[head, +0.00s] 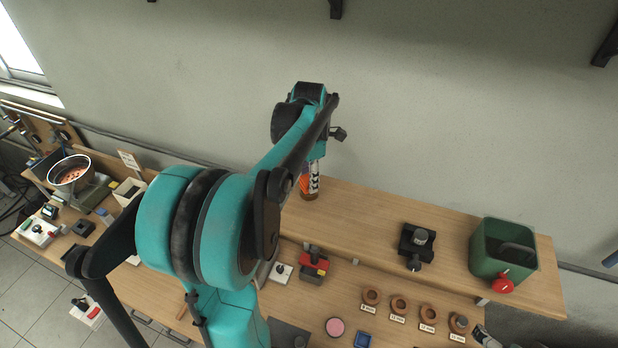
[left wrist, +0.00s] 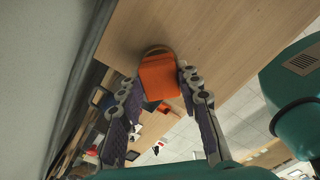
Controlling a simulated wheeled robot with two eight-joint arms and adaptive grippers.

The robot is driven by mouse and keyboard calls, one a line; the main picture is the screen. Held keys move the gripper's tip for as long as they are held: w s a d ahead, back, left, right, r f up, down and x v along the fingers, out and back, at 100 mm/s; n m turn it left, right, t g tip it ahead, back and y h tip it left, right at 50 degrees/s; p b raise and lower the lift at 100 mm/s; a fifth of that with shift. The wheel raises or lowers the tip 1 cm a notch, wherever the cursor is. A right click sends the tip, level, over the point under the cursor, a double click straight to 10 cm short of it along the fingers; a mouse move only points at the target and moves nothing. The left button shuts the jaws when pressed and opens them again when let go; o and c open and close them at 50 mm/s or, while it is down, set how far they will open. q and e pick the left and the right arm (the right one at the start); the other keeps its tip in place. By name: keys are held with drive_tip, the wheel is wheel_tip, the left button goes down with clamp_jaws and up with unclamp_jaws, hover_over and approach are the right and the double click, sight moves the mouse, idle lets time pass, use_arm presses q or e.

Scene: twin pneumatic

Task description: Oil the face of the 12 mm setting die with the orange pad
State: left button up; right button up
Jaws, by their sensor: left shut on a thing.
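My left gripper (head: 311,178) is over the left part of the raised wooden shelf, and its arm hides much of the bench. In the left wrist view, the left gripper (left wrist: 160,85) is shut on the orange pad (left wrist: 160,77), with one finger on each side. A brown rounded base (left wrist: 157,49) shows just beyond the pad; I cannot tell whether they are joined. Several brown ring-shaped holders with labels (head: 428,312) stand in a row at the lower right; the labels are too small to read surely. The rightmost holds a grey piece (head: 461,322). I cannot single out the 12 mm die. My right gripper is out of view.
A black fixture with a grey cylinder (head: 417,240) and a green bin (head: 485,252) with a red knob stand on the shelf (head: 365,215). A pink disc (head: 335,327), a blue tray (head: 362,340) and a red-black block (head: 314,262) are lower down. The middle shelf is clear.

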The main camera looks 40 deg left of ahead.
use_arm(q)
drive_tip(key=shift+f+b, duration=0.4)
drive_tip(key=shift+f, duration=0.15)
idle(1.2)
drive_tip(key=shift+r+p, duration=0.7)
drive_tip(key=shift+r, duration=0.2)
drive_tip(key=shift+r+p, duration=1.8)
drive_tip(key=shift+r, duration=0.9)
drive_tip(key=shift+s+f, duration=0.15)
